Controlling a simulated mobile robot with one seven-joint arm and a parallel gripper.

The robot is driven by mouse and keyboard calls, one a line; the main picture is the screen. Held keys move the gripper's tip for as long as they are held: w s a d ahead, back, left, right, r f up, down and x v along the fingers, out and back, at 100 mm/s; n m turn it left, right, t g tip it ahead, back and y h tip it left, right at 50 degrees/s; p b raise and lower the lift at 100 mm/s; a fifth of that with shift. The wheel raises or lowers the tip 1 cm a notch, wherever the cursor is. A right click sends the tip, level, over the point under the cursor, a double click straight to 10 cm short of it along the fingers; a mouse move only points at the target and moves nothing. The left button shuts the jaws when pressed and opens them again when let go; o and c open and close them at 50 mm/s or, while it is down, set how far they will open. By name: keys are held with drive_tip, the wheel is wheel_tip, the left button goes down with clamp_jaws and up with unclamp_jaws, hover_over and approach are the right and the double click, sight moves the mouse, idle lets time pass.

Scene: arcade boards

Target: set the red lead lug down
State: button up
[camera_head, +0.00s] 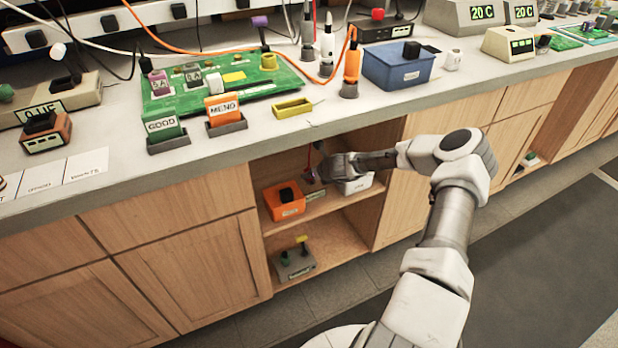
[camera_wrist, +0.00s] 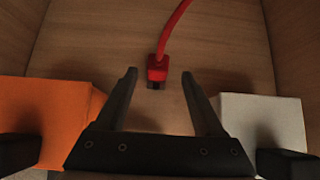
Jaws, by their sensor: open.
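The red lead lug (camera_wrist: 157,70) is at the end of a red cable (camera_wrist: 172,35) in the wrist view. It is over the wooden floor of a cubby, close to the back wall. My gripper (camera_wrist: 159,75) is open, with one fingertip on each side of the lug and a gap on both sides. I cannot tell whether the lug rests on the wood. In the head view my gripper (camera_head: 326,168) reaches into the upper shelf of the open cabinet under the bench, and the lug is mostly hidden by it.
An orange box (camera_wrist: 50,115) stands left of my gripper and a white box (camera_wrist: 262,120) stands right. Both show in the head view, the orange one (camera_head: 284,203) and the white one (camera_head: 356,184). The bench top (camera_head: 225,150) overhangs the shelf. A grey box (camera_head: 295,264) sits below.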

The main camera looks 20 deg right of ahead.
drive_tip(key=b+x, duration=0.1)
drive_tip(key=x, duration=0.3)
drive_tip(key=shift+w+a+r, duration=0.1)
drive_tip(key=shift+w+a, duration=0.05)
drive_tip(key=shift+w, duration=0.05)
clamp_jaws()
